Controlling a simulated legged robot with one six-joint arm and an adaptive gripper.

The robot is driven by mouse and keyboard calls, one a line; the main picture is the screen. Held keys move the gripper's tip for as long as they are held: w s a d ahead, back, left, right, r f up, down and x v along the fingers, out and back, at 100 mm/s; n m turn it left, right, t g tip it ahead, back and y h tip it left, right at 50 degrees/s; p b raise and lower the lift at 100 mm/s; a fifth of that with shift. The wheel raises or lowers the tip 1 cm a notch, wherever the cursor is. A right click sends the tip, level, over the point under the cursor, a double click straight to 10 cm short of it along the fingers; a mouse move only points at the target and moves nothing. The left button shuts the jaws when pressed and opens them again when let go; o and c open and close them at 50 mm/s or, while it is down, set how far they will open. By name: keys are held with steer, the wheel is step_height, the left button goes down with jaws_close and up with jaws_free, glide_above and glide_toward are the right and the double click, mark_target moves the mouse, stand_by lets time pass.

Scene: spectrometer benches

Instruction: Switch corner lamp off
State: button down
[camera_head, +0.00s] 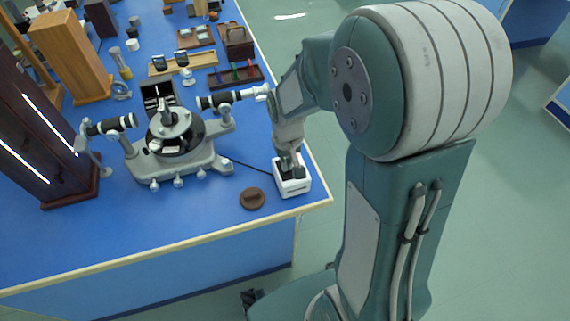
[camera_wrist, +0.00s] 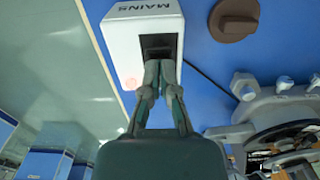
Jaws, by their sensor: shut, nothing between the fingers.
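A white box (camera_head: 296,189) stands at the near right corner of the blue bench. In the wrist view the white box (camera_wrist: 124,42) bears the word MAINS, upside down, and has a dark switch recess (camera_wrist: 158,44). A faint pinkish spot (camera_wrist: 118,82) shows on its face. My gripper (camera_head: 289,171) is shut and empty, right over the box. In the wrist view the fingertips of my gripper (camera_wrist: 160,66) are at the edge of the dark recess; whether they touch the switch I cannot tell. The switch position is hidden.
A grey spectrometer (camera_head: 175,160) stands left of the box, with a dark cable between them. A brown round cap (camera_head: 252,199) lies near the front edge. A dark cabinet (camera_head: 50,140) with two glowing strips stands at far left. Open floor lies right of the bench.

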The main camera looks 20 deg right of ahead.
steer(key=shift+f, duration=0.55)
steer(key=shift+r, duration=3.55)
steer(key=shift+s+r, duration=0.15)
steer(key=shift+r, duration=0.25)
steer(key=s+r+t, duration=0.5)
steer(key=s+r, duration=0.7)
steer(key=s, duration=0.2)
steer(key=shift+r+t, duration=0.15)
steer(key=shift+t, duration=0.15)
